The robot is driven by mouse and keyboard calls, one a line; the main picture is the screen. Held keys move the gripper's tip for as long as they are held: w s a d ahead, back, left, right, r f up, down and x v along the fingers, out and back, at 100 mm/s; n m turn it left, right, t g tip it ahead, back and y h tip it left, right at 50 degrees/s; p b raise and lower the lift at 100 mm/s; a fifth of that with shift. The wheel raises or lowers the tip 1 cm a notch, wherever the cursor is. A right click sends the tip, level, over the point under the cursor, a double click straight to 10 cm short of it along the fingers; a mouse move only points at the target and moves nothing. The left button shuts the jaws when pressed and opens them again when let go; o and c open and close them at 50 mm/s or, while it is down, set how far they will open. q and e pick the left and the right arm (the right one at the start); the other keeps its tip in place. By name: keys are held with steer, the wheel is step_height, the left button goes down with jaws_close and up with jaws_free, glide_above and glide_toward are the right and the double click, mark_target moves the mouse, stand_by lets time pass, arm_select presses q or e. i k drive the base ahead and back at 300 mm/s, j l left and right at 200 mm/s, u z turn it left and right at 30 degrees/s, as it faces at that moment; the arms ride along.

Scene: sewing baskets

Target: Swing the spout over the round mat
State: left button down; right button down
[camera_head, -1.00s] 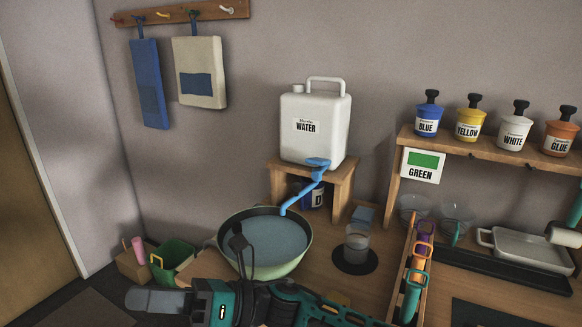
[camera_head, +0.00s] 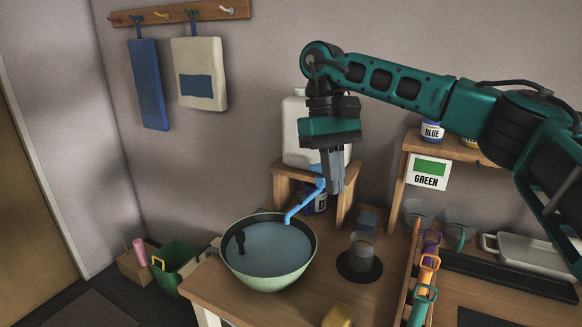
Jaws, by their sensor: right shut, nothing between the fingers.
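The blue spout (camera_head: 302,204) slopes down from the white water container (camera_head: 301,130) and its end is over the round green basin (camera_head: 268,275), not over the mat. The dark round mat (camera_head: 360,270) lies on the table right of the basin, with a clear cup (camera_head: 361,246) standing on it. My right gripper (camera_head: 336,188) points down in front of the container, shut and empty, close to the spout's upper part; whether it touches the spout I cannot tell. It hides the tap and part of the container. My left gripper is not in view.
The container stands on a small wooden stand (camera_head: 285,180). A rack with several coloured handles (camera_head: 428,262) is right of the mat. A shelf (camera_head: 418,143) with paint pots stands at the right. A yellow block (camera_head: 339,316) is at the table's front.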

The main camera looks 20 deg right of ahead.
mark_target(300, 195)
steer(key=i, duration=0.9)
